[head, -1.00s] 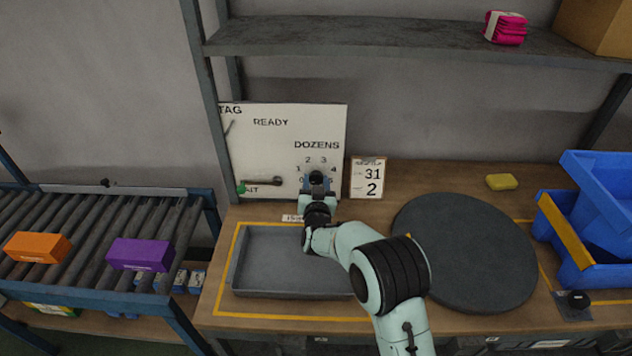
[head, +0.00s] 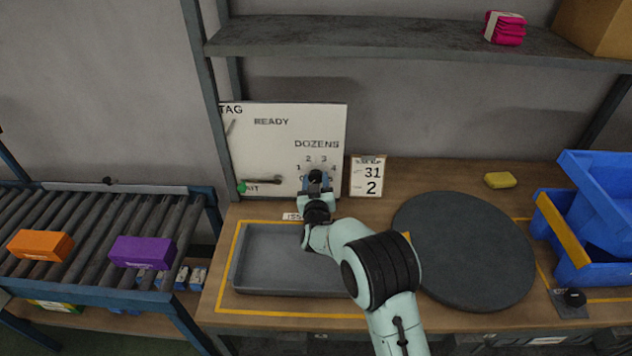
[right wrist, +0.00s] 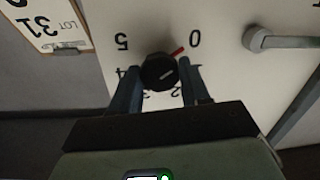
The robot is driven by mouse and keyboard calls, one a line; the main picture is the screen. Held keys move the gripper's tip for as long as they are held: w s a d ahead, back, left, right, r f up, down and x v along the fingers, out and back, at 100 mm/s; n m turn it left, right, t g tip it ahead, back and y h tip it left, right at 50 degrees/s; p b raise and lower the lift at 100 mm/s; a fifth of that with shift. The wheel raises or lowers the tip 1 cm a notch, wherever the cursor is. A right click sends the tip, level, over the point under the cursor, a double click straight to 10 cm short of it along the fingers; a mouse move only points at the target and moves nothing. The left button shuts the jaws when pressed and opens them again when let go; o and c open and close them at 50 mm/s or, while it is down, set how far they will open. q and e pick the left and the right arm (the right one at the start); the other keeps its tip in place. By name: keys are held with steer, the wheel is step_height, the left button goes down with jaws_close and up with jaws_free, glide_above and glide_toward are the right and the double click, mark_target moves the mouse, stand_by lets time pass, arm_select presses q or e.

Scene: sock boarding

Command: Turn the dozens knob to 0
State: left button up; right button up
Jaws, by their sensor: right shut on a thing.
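The dozens knob (right wrist: 158,72) is a round black knob on the white panel (head: 285,128), under the DOZENS label (head: 316,144). In the right wrist view the numbers 0 to 5 around it appear upside down. A red mark (right wrist: 178,52) at the knob's edge points up and right, toward the 0 (right wrist: 195,39). My right gripper (head: 316,178) is at the knob, its fingers shut on the knob's two sides. My left gripper is not in view.
A lever with a green end (head: 241,187) sits left of the knob on the panel. A card reading 31 and 2 (head: 368,177) stands to the right. A grey tray (head: 238,262), a dark round plate (head: 465,250) and blue bins (head: 595,215) are on the bench.

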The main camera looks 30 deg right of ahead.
steer(key=o, duration=1.1)
steer(key=shift+c, duration=0.2)
steer(key=b+v, duration=0.1)
steer(key=v, duration=1.2)
steer(key=shift+s, duration=0.2)
steer(key=shift+a, duration=0.1)
